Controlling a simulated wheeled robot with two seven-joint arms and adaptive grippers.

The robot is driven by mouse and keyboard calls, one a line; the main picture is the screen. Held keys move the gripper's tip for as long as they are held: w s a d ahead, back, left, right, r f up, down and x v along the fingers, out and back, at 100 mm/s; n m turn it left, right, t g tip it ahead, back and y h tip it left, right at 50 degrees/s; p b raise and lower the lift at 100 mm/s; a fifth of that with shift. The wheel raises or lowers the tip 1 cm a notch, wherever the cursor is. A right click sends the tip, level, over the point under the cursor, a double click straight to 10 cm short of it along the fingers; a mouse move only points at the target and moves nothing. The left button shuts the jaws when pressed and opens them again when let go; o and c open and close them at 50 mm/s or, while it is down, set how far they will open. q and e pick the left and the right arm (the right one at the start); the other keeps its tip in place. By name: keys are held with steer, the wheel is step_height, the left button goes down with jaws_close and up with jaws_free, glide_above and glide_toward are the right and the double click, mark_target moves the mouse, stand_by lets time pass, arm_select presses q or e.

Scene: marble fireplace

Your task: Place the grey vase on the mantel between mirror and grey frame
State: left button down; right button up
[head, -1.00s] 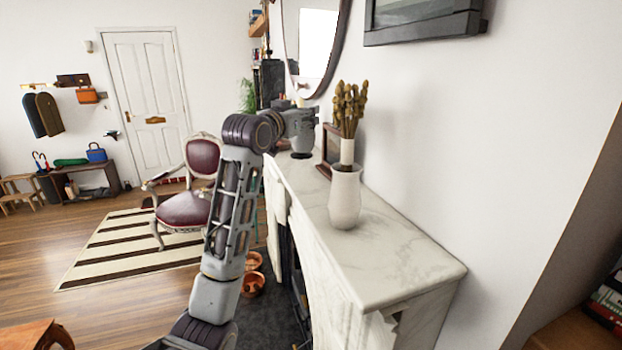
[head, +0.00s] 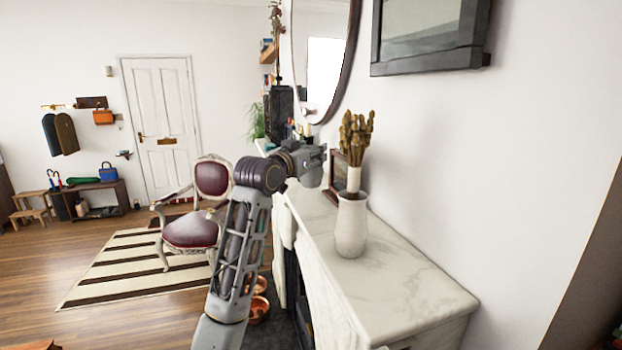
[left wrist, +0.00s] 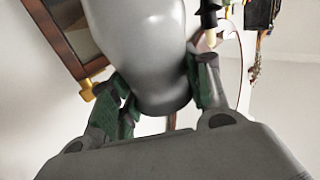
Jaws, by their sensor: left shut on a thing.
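My left gripper (head: 314,163) is over the far part of the marble mantel (head: 400,285), beyond the white vase. In the left wrist view its two fingers (left wrist: 160,100) are shut on the smooth grey vase (left wrist: 143,45), one on each side. The vase's upper end is out of that view, and in the head view the gripper mostly hides it. I cannot tell whether it touches the mantel. The round mirror (head: 352,45) hangs on the wall, with the grey frame (head: 478,35) to its right. My right gripper is not in view.
A white vase (head: 351,228) with dried flowers (head: 356,138) stands on the mantel below the gap between mirror and grey frame. A small brown frame (head: 332,175) stands behind it, near the gripper. The mantel's near end is clear. A chair (head: 190,230) stands left.

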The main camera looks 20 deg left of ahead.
mark_target(311, 176)
arm_select(q)
steer(key=shift+f, duration=1.1)
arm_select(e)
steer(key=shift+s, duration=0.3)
arm_select(q)
steer(key=shift+s+f, duration=0.1)
steer(key=shift+f, duration=2)
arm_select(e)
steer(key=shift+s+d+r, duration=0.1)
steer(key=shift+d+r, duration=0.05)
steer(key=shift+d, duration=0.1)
arm_select(q)
steer(key=shift+f, duration=0.15)
